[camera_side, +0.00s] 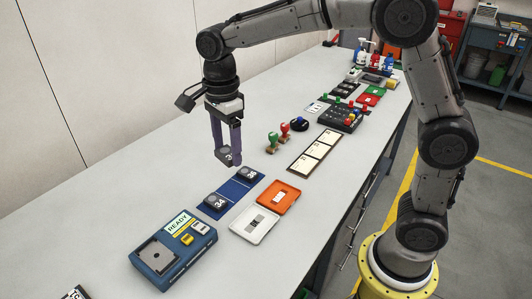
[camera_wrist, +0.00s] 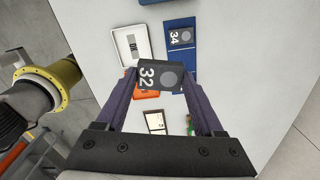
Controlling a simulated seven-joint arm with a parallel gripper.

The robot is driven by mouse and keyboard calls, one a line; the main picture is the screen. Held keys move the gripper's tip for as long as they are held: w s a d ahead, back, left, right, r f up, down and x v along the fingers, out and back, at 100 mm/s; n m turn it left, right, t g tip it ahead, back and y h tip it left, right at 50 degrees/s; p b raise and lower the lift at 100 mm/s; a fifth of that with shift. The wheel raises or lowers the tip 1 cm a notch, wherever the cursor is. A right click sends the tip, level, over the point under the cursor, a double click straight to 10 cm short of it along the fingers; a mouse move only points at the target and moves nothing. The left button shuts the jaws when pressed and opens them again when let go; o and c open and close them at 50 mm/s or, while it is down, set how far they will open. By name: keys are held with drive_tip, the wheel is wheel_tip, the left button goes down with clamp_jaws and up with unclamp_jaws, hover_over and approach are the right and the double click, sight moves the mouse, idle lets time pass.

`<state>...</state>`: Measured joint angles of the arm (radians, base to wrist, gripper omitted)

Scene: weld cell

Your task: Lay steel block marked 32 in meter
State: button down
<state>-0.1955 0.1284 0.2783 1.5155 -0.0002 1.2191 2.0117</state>
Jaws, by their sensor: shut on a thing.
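My gripper (camera_side: 229,157) is shut on the dark steel block marked 32 (camera_wrist: 162,76), holding it above the bench. The block also shows between the fingertips in the side view (camera_side: 223,156). The number 32 faces the wrist camera. The blue meter (camera_side: 202,243) sits at the near left of the bench, with a READY display and a square grey plate (camera_side: 157,255) on top. The plate is empty. My gripper is beyond the meter, above and behind the blue mat (camera_side: 238,190).
Blocks marked 34 (camera_side: 215,202) and 36 (camera_side: 247,173) lie on the blue mat. A white tray (camera_side: 245,235) and an orange tray (camera_side: 292,203) lie beside it. Stamps (camera_side: 272,141) and a control box (camera_side: 341,118) stand farther back. Bench left of the mat is clear.

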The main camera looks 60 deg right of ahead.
drive_tip(key=w+a+f, duration=0.1)
drive_tip(key=w+a, duration=0.3)
drive_tip(key=a, duration=0.8)
drive_tip(key=n, duration=0.3)
hover_over(157, 256)
wheel_tip(157, 256, down, 4)
drive_tip(key=shift+f, duration=3.85)
drive_tip(key=shift+f, duration=0.15)
unclamp_jaws()
drive_tip(key=shift+f, duration=0.1)
wheel_tip(157, 256, up, 7)
